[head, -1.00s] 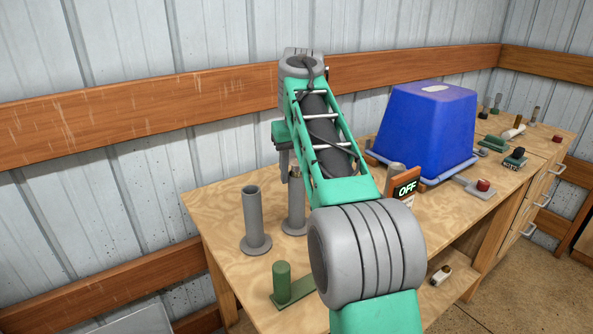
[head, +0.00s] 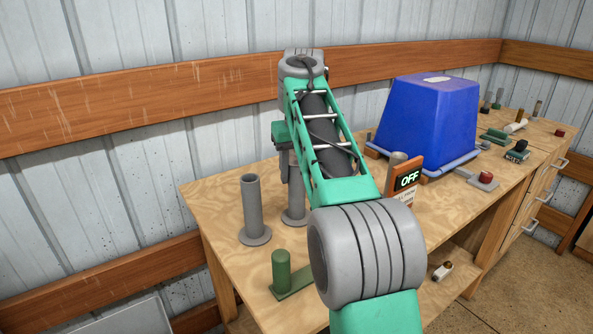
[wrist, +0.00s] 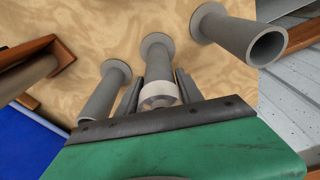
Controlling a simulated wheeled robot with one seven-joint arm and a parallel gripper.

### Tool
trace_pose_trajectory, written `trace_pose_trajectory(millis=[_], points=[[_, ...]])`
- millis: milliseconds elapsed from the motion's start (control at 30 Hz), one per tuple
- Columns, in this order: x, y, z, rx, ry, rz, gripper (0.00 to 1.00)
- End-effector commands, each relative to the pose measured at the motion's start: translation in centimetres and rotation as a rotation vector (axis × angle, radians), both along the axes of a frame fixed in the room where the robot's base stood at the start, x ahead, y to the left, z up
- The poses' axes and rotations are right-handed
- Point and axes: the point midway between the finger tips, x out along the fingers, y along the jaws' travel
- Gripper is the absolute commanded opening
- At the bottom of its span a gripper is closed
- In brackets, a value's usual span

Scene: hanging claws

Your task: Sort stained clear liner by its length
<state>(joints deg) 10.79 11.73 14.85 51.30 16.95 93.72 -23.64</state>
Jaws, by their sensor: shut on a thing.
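In the wrist view my gripper (wrist: 158,92) is shut on a short pale round piece (wrist: 158,92), which looks like the liner. It sits at the open end of the middle grey flanged tube (wrist: 157,60); how deep it goes inside is hidden. Another grey tube (wrist: 105,92) stands to the left and a third (wrist: 240,38) to the right. In the head view my gripper (head: 284,168) is pointed down at the top of a grey tube (head: 295,205), partly hidden by my arm. The other tube (head: 252,208) stands apart at left, open at the top.
A green plate with an upright green cylinder (head: 281,270) lies at the table's front. A sign reading OFF (head: 407,180) and a big blue tub (head: 425,120) stand to the right. Small parts and a red button (head: 485,177) lie beyond. The table's left corner is clear.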

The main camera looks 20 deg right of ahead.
Motion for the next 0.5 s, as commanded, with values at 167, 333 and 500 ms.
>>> trace_pose_trajectory(millis=[167,333,500], points=[[0.0,0.0,-0.11,0.0,-0.001,0.0,0.52],[0.0,0.0,-0.12,0.0,0.0,0.0,0.66],[0.0,0.0,-0.13,0.0,0.0,0.0,0.69]])
